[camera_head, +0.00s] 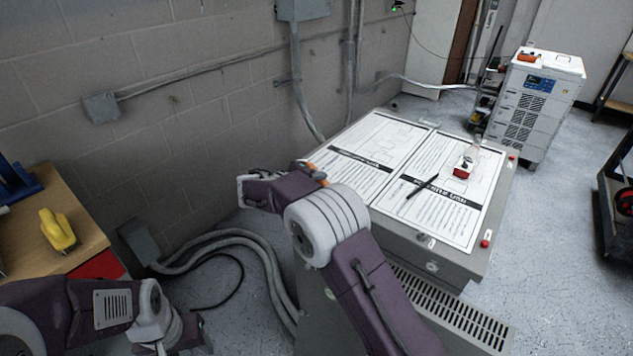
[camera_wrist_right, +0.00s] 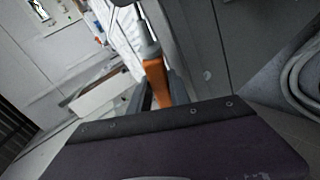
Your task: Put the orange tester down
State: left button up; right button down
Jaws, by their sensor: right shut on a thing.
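The orange tester (camera_wrist_right: 155,80) is held between the fingers of my right gripper (camera_wrist_right: 160,94), with a grey upper part pointing away from the palm. In the head view only small orange parts of the tester (camera_head: 312,167) show beyond my right wrist. My right gripper (camera_head: 316,175) is mostly hidden there by its own arm, near the left edge of the grey cabinet top. My left arm is at the lower left, and its gripper's jaws cannot be made out.
The grey cabinet (camera_head: 487,262) carries two printed sheets (camera_head: 365,150), a black pen (camera_head: 422,186) and a small red-and-white object (camera_head: 462,171). A wooden bench (camera_head: 28,225) with a yellow tool (camera_head: 57,231) stands at left. A white wheeled unit (camera_head: 537,100) stands behind right.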

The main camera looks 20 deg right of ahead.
jog(key=shift+f+b, duration=0.3)
jog(key=c, duration=1.2)
grip_release()
jog(key=shift+s, duration=0.1)
jog(key=shift+f, duration=0.1)
jog(key=shift+s+a+r+p, duration=0.1)
jog(key=shift+a+r+p, duration=0.15)
jog(key=shift+r+p, duration=0.7)
jog(key=v, duration=1.1)
jog(key=shift+s+a, duration=0.15)
